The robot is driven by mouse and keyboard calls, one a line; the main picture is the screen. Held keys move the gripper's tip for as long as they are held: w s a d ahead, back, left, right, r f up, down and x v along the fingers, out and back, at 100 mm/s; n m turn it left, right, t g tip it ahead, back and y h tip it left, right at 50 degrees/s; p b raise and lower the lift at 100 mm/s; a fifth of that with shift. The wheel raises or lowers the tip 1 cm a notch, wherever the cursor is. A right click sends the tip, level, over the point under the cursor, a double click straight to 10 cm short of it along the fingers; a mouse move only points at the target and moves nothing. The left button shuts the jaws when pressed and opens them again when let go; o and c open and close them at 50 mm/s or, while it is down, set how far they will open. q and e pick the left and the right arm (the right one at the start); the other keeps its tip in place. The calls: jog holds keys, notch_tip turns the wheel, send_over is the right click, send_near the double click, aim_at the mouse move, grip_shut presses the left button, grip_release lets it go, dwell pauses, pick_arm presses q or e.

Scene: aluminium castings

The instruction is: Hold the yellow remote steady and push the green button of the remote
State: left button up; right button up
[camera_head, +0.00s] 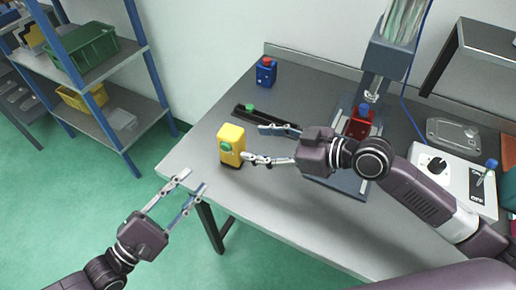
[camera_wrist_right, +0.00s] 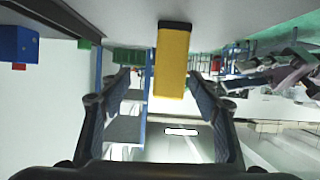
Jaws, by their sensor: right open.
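The yellow remote (camera_head: 236,137) stands upright near the left edge of the grey table, with its green button (camera_head: 226,147) on the side facing left. In the right wrist view the yellow remote (camera_wrist_right: 172,62) shows ahead between the finger lines; its green button is not visible there. My right gripper (camera_head: 254,143) is open, just right of the remote, with one fingertip close to its right side; contact cannot be told. My left gripper (camera_head: 193,182) is open and empty, off the table's left edge, lower left of the remote.
Behind the remote lies a black bar with a green knob (camera_head: 249,107). A blue block with a red top (camera_head: 266,72) stands farther back. A press with a red part (camera_head: 361,122) and a white control box (camera_head: 455,180) stand right. A blue shelf (camera_head: 108,65) stands left.

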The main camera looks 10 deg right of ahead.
aim_at(232, 149)
jog(key=shift+s+a+f+g, duration=0.4)
jog(key=shift+s+a+f, duration=0.05)
jog(key=shift+f, duration=0.1)
jog(key=shift+w+a+f, duration=0.1)
jog(key=shift+a+f, duration=0.05)
jog(key=shift+a, duration=0.2)
jog(key=shift+x, duration=3.4)
jog(key=shift+c, duration=0.7)
jog(key=c, duration=1.2)
pick_arm(q)
grip_shut()
